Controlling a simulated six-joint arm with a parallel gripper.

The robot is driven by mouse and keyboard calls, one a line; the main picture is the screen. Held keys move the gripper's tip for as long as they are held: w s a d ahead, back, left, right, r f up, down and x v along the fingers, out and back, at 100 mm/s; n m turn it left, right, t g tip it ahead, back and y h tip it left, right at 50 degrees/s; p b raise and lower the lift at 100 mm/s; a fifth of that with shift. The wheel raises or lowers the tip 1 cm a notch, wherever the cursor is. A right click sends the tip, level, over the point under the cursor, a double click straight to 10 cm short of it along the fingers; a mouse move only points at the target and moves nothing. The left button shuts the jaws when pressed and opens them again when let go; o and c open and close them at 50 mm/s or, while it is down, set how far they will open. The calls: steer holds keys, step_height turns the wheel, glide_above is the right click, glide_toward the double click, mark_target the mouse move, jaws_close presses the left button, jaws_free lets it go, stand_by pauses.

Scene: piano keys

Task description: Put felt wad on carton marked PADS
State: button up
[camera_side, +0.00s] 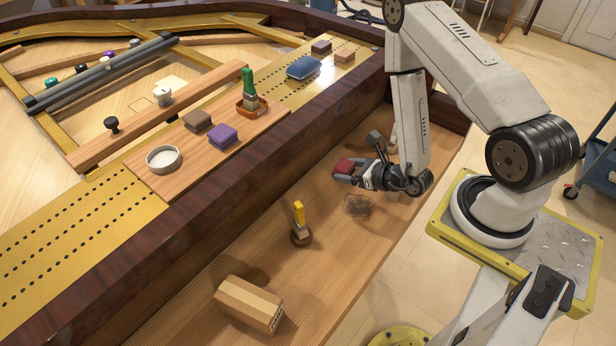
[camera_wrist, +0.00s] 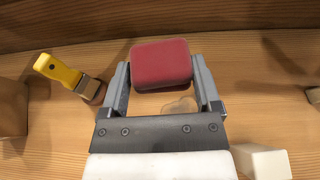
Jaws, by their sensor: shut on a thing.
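A dark red felt wad (camera_side: 345,167), a block with rounded edges, is between the fingers of my gripper (camera_side: 349,174). In the wrist view the wad (camera_wrist: 161,64) sits between both fingertips of my gripper (camera_wrist: 162,80), which is shut on it and holds it above the wooden shelf. A tan cardboard carton (camera_side: 250,303) lies on the shelf at the front left of the side view, apart from my gripper. Dark marking shows on its right end, too small to read. A brown box, likely this carton, is cut off at the wrist view's left edge (camera_wrist: 12,108).
A yellow-handled brush (camera_side: 299,218) stands on the shelf between my gripper and the carton. A wiry tangle (camera_side: 357,205) lies below my gripper. A dark wooden rail (camera_side: 215,217) borders the shelf. Purple (camera_side: 222,135) and blue (camera_side: 303,68) pads lie beyond it.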

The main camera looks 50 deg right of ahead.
steer(key=w+r+n+y, duration=0.1)
steer(key=w+r, duration=0.4)
steer(key=r, duration=0.5)
steer(key=w+r+n+y, duration=0.1)
steer(key=w+r+y, duration=0.1)
steer(key=w+r, duration=0.5)
steer(key=w+r+n+y, duration=0.1)
steer(key=w+r, duration=0.2)
steer(key=r, duration=0.9)
steer(key=s+a+f+n+g+y, duration=0.1)
steer(key=a+f+n+g+y, duration=0.1)
steer(key=a, duration=0.5)
steer(key=s+a+f+n+g+y, duration=0.1)
steer(key=a+f+n+g+y, duration=0.2)
steer(key=a+f, duration=0.3)
steer(key=s+a+f+n+g+y, duration=0.1)
steer(key=a+f+n, duration=0.3)
steer(key=a, duration=0.6)
steer(key=shift+a+f+g+y, duration=0.1)
steer(key=shift+f+g+y, duration=0.1)
steer(key=shift+g+y, duration=0.5)
steer(key=s+a+f+n+g+y, duration=0.2)
steer(key=s+a+f+n+g, duration=0.3)
steer(key=s+a, duration=0.4)
steer(key=g, duration=0.1)
glide_above(253, 292)
step_height(253, 292, down, 7)
steer(key=shift+r+n, duration=0.15)
steer(key=shift+n, duration=0.15)
steer(key=shift+f, duration=2.25)
